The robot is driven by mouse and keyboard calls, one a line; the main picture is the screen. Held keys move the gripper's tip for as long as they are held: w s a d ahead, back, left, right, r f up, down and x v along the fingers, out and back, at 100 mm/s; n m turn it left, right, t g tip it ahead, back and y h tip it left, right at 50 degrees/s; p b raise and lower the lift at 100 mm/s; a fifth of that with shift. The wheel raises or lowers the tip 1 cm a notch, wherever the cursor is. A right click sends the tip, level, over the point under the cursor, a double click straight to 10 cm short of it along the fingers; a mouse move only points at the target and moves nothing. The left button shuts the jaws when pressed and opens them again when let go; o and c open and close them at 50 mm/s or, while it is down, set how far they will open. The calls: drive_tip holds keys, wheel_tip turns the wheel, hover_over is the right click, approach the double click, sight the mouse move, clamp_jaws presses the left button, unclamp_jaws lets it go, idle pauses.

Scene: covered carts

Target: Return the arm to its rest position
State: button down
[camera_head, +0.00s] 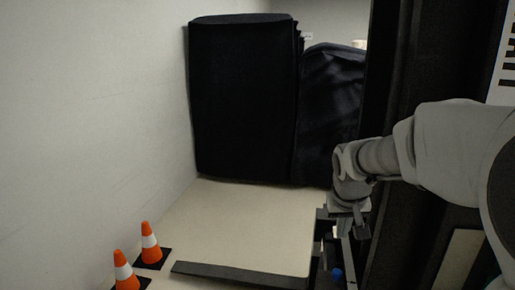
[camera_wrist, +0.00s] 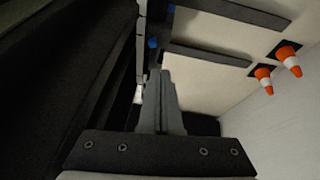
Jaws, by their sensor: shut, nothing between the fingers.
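My arm (camera_head: 455,145) reaches in from the right edge of the head view, bent, with its wrist in front of a tall dark upright. My gripper (camera_head: 358,228) hangs at the end of it, pointing down beside the dark frame parts. In the wrist view my gripper (camera_wrist: 160,78) has its two grey fingers together, with nothing held between them. It points toward the dark frame and the pale floor.
Two black covered carts (camera_head: 243,100) (camera_head: 330,110) stand at the back by the wall. Two orange-and-white cones (camera_head: 150,243) (camera_head: 125,272) stand at lower left. A dark bar (camera_head: 240,277) lies across the front of the pale floor (camera_head: 245,225), which is otherwise clear.

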drive_tip(key=s+a+r+n+t+y+p, duration=0.1)
drive_tip(key=s+a+r, duration=0.15)
drive_tip(key=s, duration=0.95)
drive_tip(key=s+a+r+y, duration=0.1)
drive_tip(key=s+a+r, duration=0.15)
drive_tip(key=s, duration=0.85)
wheel_tip(320, 180, up, 14)
drive_tip(key=p, duration=1.4)
drive_tip(key=shift+a+f, duration=0.25)
drive_tip(key=shift+a, duration=0.05)
